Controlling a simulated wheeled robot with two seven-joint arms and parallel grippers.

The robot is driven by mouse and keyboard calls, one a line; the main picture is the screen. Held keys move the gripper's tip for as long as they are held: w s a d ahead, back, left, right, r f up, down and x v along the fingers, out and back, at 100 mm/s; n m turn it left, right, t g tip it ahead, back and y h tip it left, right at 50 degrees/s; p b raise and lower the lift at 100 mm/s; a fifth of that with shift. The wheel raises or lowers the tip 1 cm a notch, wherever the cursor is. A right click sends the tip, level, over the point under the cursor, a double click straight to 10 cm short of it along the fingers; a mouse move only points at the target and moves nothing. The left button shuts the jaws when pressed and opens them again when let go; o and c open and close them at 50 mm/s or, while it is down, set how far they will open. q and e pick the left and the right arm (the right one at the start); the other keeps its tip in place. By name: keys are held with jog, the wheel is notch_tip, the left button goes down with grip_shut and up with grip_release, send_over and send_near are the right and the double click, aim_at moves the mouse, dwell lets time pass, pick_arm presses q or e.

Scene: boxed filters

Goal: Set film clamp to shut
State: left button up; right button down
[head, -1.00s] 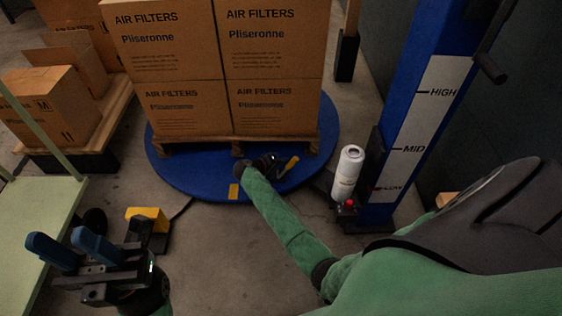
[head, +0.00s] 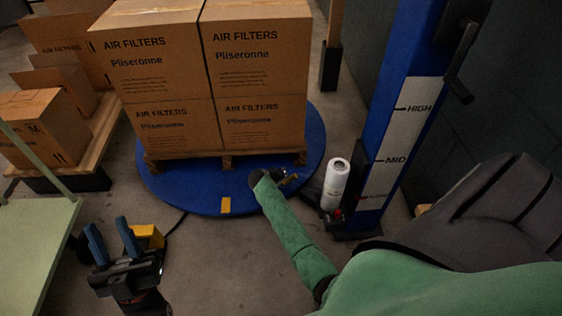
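Boxed air filters (head: 170,130) stand stacked on a pallet on the turntable. A white film roll (head: 337,183) stands by the blue mast (head: 392,130), right of the clamp. A yellow-black block (head: 150,235) lies behind my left gripper. A green table (head: 30,245) is at left.

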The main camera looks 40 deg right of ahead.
pick_arm(q)
jog(key=w+d+f+g+y, duration=0.1)
jog(key=w+f+g, duration=0.3)
jog(key=f, duration=0.6)
jog(key=shift+w+d+p, duration=0.4)
jog(key=shift+w+p, duration=0.05)
pick_arm(e)
jog(key=shift+s+d+f+y, duration=0.3)
jog(key=shift+d+f+y, duration=0.05)
jog(key=shift+d+y, duration=0.1)
pick_arm(q)
jog(key=shift+f, duration=0.15)
